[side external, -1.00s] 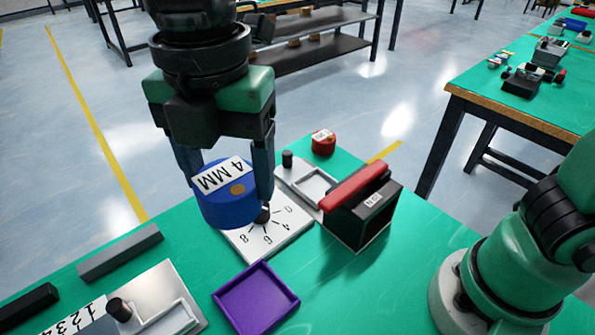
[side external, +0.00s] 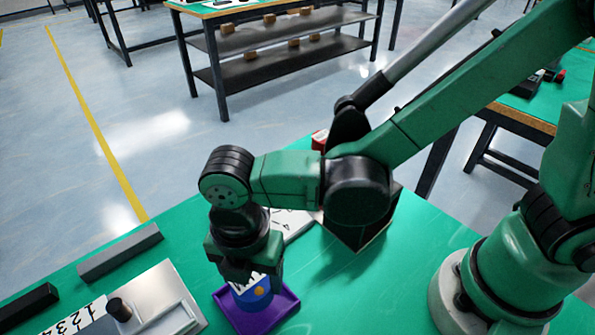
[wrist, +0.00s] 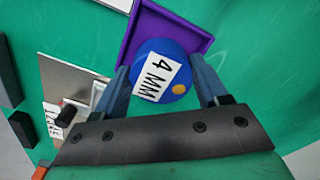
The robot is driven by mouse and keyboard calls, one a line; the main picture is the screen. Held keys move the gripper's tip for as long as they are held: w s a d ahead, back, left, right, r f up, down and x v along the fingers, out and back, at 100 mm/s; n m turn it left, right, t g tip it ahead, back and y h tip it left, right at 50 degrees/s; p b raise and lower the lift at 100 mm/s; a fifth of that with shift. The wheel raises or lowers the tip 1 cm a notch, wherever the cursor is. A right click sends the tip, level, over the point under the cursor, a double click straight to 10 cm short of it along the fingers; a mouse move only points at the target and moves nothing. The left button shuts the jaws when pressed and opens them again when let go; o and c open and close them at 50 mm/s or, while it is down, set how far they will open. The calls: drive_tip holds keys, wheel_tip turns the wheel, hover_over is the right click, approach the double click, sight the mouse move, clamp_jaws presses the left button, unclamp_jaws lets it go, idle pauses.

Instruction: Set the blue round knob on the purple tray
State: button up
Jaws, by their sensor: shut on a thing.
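The blue round knob (side external: 257,299) has a white "4 MM" label and an orange dot on top. My gripper (side external: 250,288) is shut on it, one finger on each side. In the wrist view the knob (wrist: 163,72) sits between the fingers of my gripper (wrist: 163,88). The purple tray (side external: 284,307) lies on the green table below the knob. In the wrist view the tray's rim (wrist: 205,42) shows behind and beside the knob. The knob is over or in the tray; whether its underside touches the tray floor is hidden.
A metal plate with a black peg (side external: 122,309) is close to the tray's left. A grey bar (side external: 120,252) and a black bar (side external: 28,304) lie further left. A black box (side external: 360,232) stands behind my arm. The table right of the tray is clear.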

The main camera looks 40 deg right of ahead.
sight(253, 276)
drive_tip(key=shift+f, duration=1.2)
drive_tip(key=shift+f, duration=0.15)
drive_tip(key=o, duration=1.4)
wheel_tip(253, 276, up, 12)
drive_tip(key=shift+r, duration=0.1)
drive_tip(key=w+d+m+t, duration=0.3)
drive_tip(key=d+m+t, duration=0.4)
drive_tip(key=d+m, duration=1.4)
drive_tip(key=m, duration=0.4)
drive_tip(key=shift+w+d, duration=0.2)
drive_tip(key=shift+d, duration=0.15)
